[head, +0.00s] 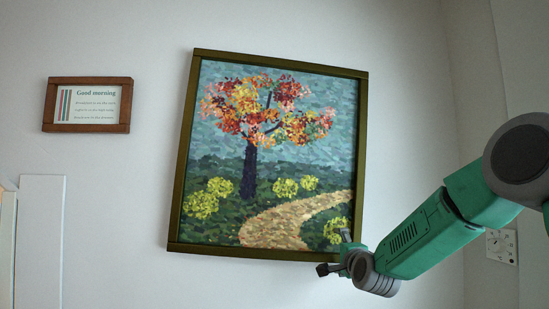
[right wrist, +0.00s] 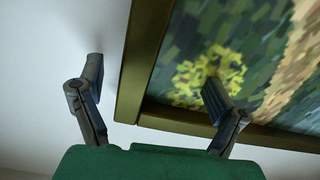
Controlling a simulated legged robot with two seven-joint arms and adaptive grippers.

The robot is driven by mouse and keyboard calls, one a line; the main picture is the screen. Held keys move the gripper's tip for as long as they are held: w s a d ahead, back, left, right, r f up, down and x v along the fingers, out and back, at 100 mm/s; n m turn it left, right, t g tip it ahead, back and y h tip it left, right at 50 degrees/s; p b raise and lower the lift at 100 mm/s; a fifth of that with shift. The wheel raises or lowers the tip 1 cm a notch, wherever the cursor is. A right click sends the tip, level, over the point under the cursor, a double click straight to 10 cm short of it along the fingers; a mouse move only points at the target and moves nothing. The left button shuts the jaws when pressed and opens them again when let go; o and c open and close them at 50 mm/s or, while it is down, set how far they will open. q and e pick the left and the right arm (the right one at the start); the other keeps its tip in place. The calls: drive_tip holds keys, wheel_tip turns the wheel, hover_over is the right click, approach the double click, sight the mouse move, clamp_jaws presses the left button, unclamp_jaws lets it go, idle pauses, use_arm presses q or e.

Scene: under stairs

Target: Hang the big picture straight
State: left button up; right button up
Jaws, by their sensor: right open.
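The big picture (head: 187,130) hangs on the wall in a dark olive frame. It shows an autumn tree and a path. It hangs tilted, its top edge sloping down to the right. My right gripper (head: 335,252) is open at the frame's lower right corner. One finger is above the bottom rail, in front of the painting, and the other is below it. In the right wrist view, the frame (right wrist: 142,60) passes between the spread fingers of the gripper (right wrist: 154,78). I cannot tell whether either finger touches it. My left gripper is not in view.
A small brown-framed "Good morning" sign (head: 90,128) hangs level on the wall to the left. White panels (head: 42,240) stand at the lower left. A white wall plate (head: 501,246) is on the right wall. The wall around the big picture is otherwise bare.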

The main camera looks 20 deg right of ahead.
sight(337, 236)
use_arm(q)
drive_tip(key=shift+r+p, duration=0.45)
use_arm(e)
drive_tip(key=shift+r, duration=0.9)
